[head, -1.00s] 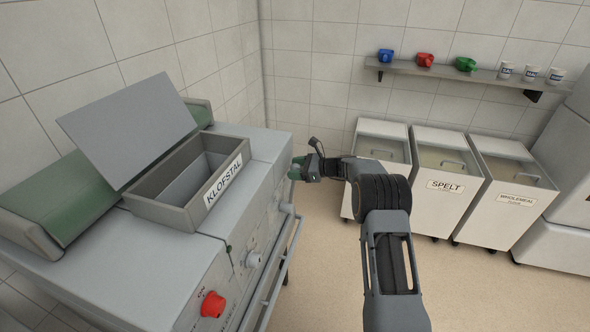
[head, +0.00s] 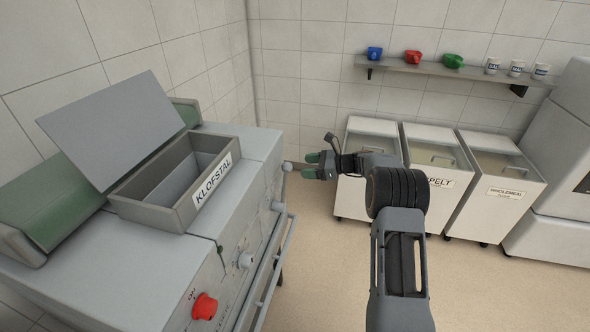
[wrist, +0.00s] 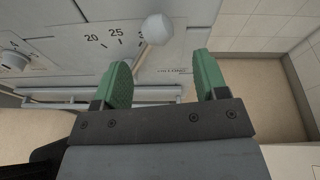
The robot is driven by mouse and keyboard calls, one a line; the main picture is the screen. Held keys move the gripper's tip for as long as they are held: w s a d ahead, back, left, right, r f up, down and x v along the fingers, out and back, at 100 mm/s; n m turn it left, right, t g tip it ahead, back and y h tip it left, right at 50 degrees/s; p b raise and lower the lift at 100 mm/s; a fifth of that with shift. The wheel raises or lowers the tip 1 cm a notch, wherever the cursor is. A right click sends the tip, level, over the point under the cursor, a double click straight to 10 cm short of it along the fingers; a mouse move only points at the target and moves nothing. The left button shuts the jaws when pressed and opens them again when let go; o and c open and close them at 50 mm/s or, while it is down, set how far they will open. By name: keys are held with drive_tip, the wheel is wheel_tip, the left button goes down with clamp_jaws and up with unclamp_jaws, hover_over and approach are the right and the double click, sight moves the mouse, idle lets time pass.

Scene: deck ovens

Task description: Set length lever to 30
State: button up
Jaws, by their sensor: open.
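The length lever shows as a pale round ball knob (wrist: 156,28) in the wrist view, in front of the machine's panel.
Below the lever on the machine's side are a grey knob (head: 278,206), another grey knob (head: 246,259) and a red knob (head: 205,306). A rail (head: 268,280) runs along that side. Flour bins (head: 366,195) stand behind my arm. The floor between is clear.

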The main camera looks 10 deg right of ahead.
drive_tip(key=shift+v, duration=2.8)
drive_tip(key=s+f+n+g+h, duration=0.3)
drive_tip(key=s+f+n+h, duration=0.25)
drive_tip(key=s+f, duration=0.25)
drive_tip(key=s+a+r+n+h, duration=0.1)
drive_tip(key=s+r+n+h, duration=0.1)
drive_tip(key=s+n, duration=0.3)
drive_tip(key=s+a+r+n+h, duration=0.1)
drive_tip(key=s+r+n+h, duration=0.2)
drive_tip(key=s, duration=0.9)
drive_tip(key=s+a+r+n+t+h, duration=0.1)
drive_tip(key=s+r+n+h, duration=0.2)
drive_tip(key=s+r+n, duration=0.3)
drive_tip(key=shift+s+a+n, duration=0.15)
drive_tip(key=shift+s+n, duration=0.5)
drive_tip(key=shift+s, duration=1.2)
